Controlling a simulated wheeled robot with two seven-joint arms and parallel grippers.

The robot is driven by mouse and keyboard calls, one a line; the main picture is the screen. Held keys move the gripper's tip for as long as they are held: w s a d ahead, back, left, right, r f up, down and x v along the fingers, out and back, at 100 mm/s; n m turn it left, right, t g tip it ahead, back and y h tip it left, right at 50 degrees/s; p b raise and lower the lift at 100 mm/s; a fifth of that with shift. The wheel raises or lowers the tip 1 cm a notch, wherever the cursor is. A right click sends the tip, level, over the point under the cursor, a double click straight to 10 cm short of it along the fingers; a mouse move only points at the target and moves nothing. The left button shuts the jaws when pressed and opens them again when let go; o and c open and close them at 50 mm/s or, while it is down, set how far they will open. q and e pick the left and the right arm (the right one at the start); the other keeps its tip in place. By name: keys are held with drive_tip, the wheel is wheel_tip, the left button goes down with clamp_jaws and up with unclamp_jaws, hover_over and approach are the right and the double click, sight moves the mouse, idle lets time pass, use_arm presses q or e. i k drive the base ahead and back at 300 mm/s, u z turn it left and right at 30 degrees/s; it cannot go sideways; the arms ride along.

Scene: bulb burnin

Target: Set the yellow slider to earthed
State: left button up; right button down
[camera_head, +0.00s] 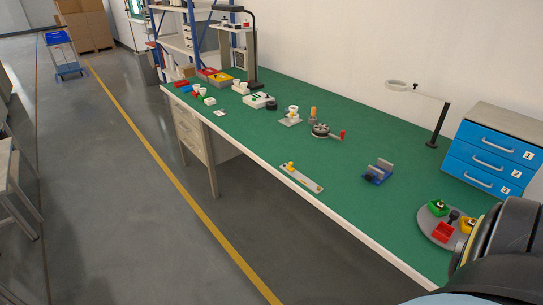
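The yellow slider (291,165) is a small yellow knob near the far left end of a narrow grey plate (303,179). The plate lies flat near the front edge of the green bench top, about mid-picture. Any markings on the plate are too small to read, so I cannot tell which position is earthed. Neither of my grippers shows. A dark part of my own arm fills the lower right corner, well to the right of the plate.
Behind the slider plate is a round dark device with a red-knobbed handle (323,131). A blue vise (378,171) stands to its right. A round grey tray (424,221) holds coloured bins. Blue drawers (490,160) stand at the back right. Bench around the plate is clear.

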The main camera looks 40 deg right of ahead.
sight(291, 164)
drive_tip(key=i, duration=2.4)
drive_tip(key=z, duration=1.95)
